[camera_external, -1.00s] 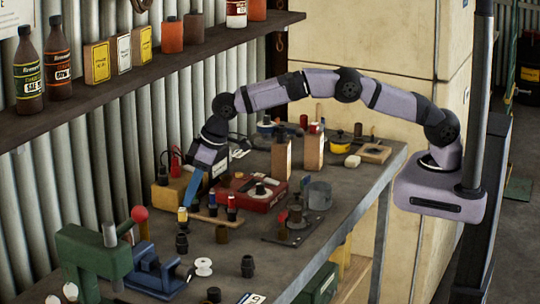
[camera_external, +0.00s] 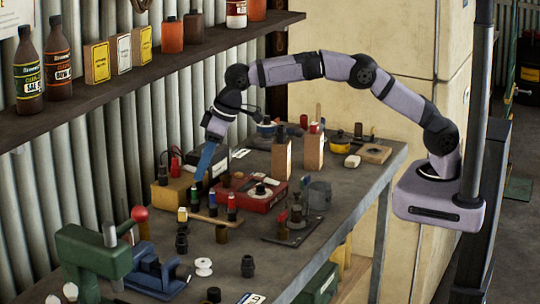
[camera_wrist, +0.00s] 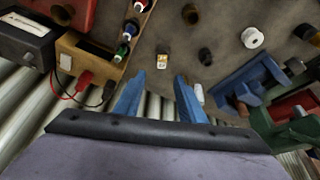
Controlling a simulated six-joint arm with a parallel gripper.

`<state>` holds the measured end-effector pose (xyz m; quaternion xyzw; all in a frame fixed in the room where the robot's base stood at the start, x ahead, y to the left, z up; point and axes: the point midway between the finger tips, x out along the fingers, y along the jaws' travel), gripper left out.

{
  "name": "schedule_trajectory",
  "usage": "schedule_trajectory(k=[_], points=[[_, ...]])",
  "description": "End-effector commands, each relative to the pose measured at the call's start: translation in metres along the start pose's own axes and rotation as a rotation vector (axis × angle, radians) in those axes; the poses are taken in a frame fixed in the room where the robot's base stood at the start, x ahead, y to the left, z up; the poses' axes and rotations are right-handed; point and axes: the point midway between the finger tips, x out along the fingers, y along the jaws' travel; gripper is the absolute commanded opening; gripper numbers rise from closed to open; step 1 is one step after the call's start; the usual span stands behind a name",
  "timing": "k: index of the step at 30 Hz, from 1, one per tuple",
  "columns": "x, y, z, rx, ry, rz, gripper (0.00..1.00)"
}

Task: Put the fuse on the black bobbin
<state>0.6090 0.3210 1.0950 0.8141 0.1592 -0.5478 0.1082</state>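A small yellow fuse with a pale top (camera_external: 182,214) stands on the bench beside the wooden rack; it also shows in the wrist view (camera_wrist: 162,61). My gripper (camera_external: 199,177) is above and slightly right of it, apart from it. In the wrist view, my blue fingers (camera_wrist: 156,82) are spread with nothing between them. A black bobbin-like piece (camera_external: 181,243) stands in front of the fuse; it appears right of the fuse in the wrist view (camera_wrist: 205,56). Another black piece (camera_external: 247,266) stands nearer the bench front. I cannot tell which is the named bobbin.
A wooden rack (camera_external: 207,218) holds green, red and blue pieces beside the fuse. A white spool (camera_external: 203,266) and a brown piece (camera_external: 221,234) stand nearby. A blue vise (camera_external: 155,272) and green press (camera_external: 90,255) are at left. The corrugated wall (camera_external: 110,160) is behind.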

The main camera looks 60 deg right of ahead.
Motion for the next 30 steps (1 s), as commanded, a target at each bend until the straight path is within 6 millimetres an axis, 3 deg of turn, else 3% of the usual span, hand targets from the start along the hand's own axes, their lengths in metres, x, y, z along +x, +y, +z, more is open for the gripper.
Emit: schedule_trajectory(k=[5,11,15,21,27,30], points=[[-0.007,0.033,0.02,0.03,-0.032,0.017,0.36],[-0.021,0.093,0.076,0.095,-0.102,0.045,0.36],[-0.032,0.132,0.134,0.15,-0.159,0.061,0.36],[-0.049,0.169,0.231,0.231,-0.237,0.076,0.36],[-0.062,0.182,0.331,0.311,-0.31,0.08,0.36],[-0.067,0.181,0.371,0.342,-0.338,0.079,0.36]])
